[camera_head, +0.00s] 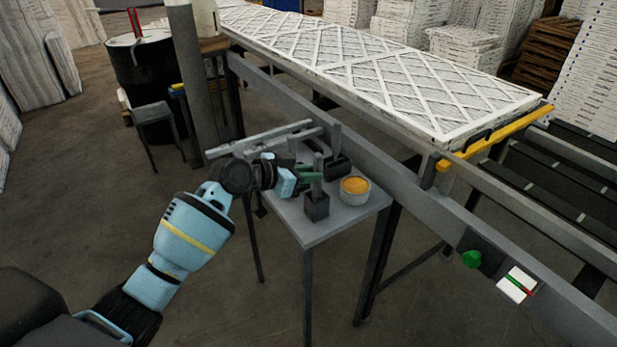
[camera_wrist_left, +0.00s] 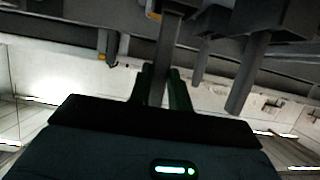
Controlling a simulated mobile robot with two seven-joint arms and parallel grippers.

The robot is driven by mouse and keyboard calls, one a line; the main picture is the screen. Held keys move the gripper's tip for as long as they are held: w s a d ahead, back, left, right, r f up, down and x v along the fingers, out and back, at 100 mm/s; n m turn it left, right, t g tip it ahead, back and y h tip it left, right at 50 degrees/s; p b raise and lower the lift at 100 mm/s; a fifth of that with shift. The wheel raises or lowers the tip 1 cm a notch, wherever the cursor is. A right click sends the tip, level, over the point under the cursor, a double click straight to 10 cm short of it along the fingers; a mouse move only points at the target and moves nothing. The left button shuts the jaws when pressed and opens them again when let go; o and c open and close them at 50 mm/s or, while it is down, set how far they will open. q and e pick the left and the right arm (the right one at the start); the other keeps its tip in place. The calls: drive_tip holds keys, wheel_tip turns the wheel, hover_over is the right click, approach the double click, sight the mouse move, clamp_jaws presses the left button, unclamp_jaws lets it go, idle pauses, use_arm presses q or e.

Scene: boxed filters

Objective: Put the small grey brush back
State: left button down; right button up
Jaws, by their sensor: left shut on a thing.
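The small grey brush (camera_head: 318,162) shows as an upright grey handle over the small side table (camera_head: 335,228). A dark square block (camera_head: 316,207) stands at its lower end; I cannot tell whether this is a holder or the brush's own head. My left gripper (camera_head: 312,175) comes in from the left, its green fingers shut on the handle. In the left wrist view the fingers (camera_wrist_left: 163,88) close around the grey handle (camera_wrist_left: 168,55), whose far end runs towards the dark shapes at the top. My right gripper is out of view.
A round tin with orange contents (camera_head: 354,190) stands close right of the block. Another dark block with an upright handle (camera_head: 337,142) stands behind. The grey conveyor rail (camera_head: 400,178) runs past the table's right side. The table's front corner is clear.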

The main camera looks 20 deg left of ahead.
use_arm(q)
drive_tip(key=shift+f, duration=0.55)
drive_tip(key=shift+f, duration=0.2)
drive_tip(key=c, duration=1.3)
unclamp_jaws()
drive_tip(key=shift+r, duration=0.1)
drive_tip(key=v, duration=1.2)
